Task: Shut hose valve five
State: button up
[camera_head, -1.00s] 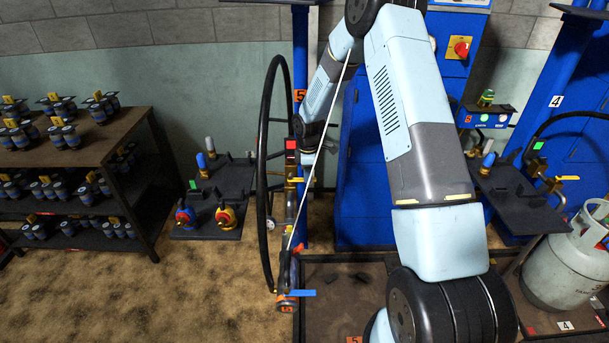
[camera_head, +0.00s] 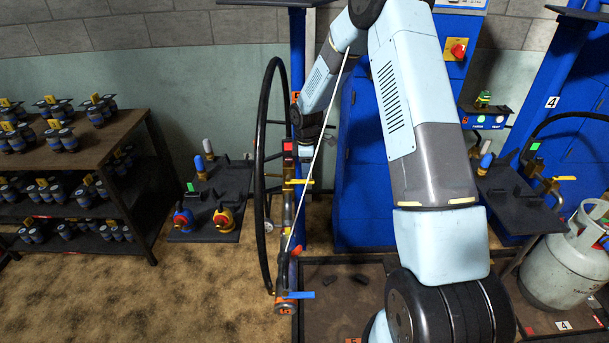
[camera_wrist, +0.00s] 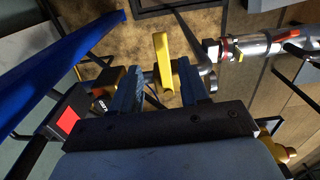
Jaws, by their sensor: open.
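The post of station 5 (camera_head: 298,60) is blue and stands left of my arm in the head view, beside a tall black hose loop (camera_head: 268,130). A yellow lever (camera_head: 300,181) sits on its fittings below a red square. In the wrist view, the yellow lever (camera_wrist: 161,58) stands between the two dark blue fingers of my gripper (camera_wrist: 159,70). The fingers are apart, with one on each side of it; I cannot tell whether they touch it. A lower blue lever (camera_head: 301,295) is at the hose end, near an orange 5 tag (camera_head: 284,309).
A dark board (camera_head: 225,190) with coloured fittings stands between rack and hose. A grey gas cylinder (camera_head: 565,265) is at the right. A metal hose end (camera_wrist: 245,46) lies close beyond the fingers at upper right.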

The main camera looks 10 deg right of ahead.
notch_tip(320, 180, up, 10)
dwell(0.4)
jog(key=shift+w, duration=0.1)
jog(key=s+d+r+m+t+h, duration=0.1)
jog(key=s+d+r+m, duration=0.25)
jog(key=s+r, duration=0.65)
jog(key=s+d+r+m+t, duration=0.2)
jog(key=s+r+m, duration=0.35)
jog(key=r, duration=0.75)
jog(key=s+d+r+m+t, duration=0.1)
jog(key=s+r+m, duration=0.1)
jog(key=s, duration=1)
jog(key=s+d+r+m+t+y, duration=0.1)
jog(key=s+m, duration=0.4)
jog(key=s, duration=0.8)
jog(key=shift+s+d+r+t, duration=0.15)
jog(key=shift+d+r+t, duration=0.25)
jog(key=shift+r, duration=0.8)
jog(key=shift+d, duration=0.1)
